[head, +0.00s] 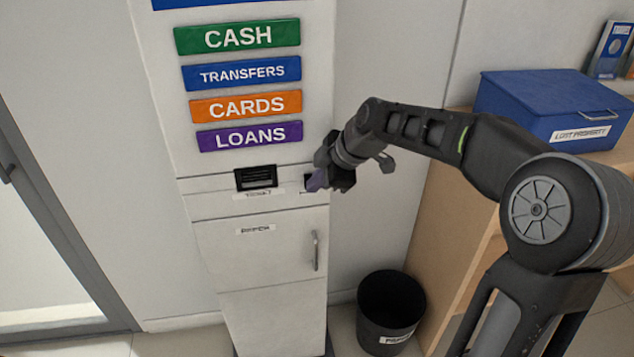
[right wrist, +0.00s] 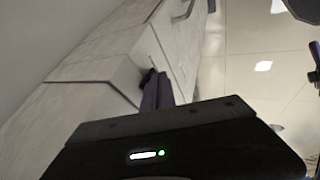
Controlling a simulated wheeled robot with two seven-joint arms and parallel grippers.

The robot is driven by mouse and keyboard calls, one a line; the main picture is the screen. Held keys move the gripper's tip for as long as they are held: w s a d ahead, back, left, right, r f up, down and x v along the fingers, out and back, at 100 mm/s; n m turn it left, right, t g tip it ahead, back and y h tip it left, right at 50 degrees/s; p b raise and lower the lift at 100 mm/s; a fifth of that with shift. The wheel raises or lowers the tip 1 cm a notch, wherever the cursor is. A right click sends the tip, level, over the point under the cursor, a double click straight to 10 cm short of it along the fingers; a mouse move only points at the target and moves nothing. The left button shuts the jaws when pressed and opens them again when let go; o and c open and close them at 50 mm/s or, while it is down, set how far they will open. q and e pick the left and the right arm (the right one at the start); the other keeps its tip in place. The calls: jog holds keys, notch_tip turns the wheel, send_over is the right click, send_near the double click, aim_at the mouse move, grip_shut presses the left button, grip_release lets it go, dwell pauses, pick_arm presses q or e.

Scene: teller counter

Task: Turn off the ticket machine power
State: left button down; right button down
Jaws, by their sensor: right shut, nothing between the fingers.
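The ticket machine (head: 270,275) is a tall white cabinet with green, blue, orange and purple service labels. A dark ticket slot (head: 256,177) sits below the labels. The black power switch (head: 308,181) is right of the slot, and my gripper partly hides it. My right gripper (head: 316,182) is shut and empty, with its purple fingertips at the switch; I cannot tell if they touch it. In the right wrist view, the purple fingers (right wrist: 157,92) are together against the machine's face, beside a dark spot. The switch position is hidden. My left gripper is not in view.
A black bin (head: 390,308) stands on the floor right of the machine. A wooden cabinet (head: 447,215) carries a blue lost property box (head: 545,105) at the right. A cabinet door handle (head: 315,250) sticks out below the switch. A door frame (head: 55,215) is at the left.

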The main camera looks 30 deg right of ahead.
jog(key=shift+w+f+t+b, duration=0.15)
jog(key=shift+t+b, duration=0.25)
jog(key=shift+b, duration=0.85)
jog(key=shift+r+p, duration=0.35)
jog(key=shift+r, duration=0.6)
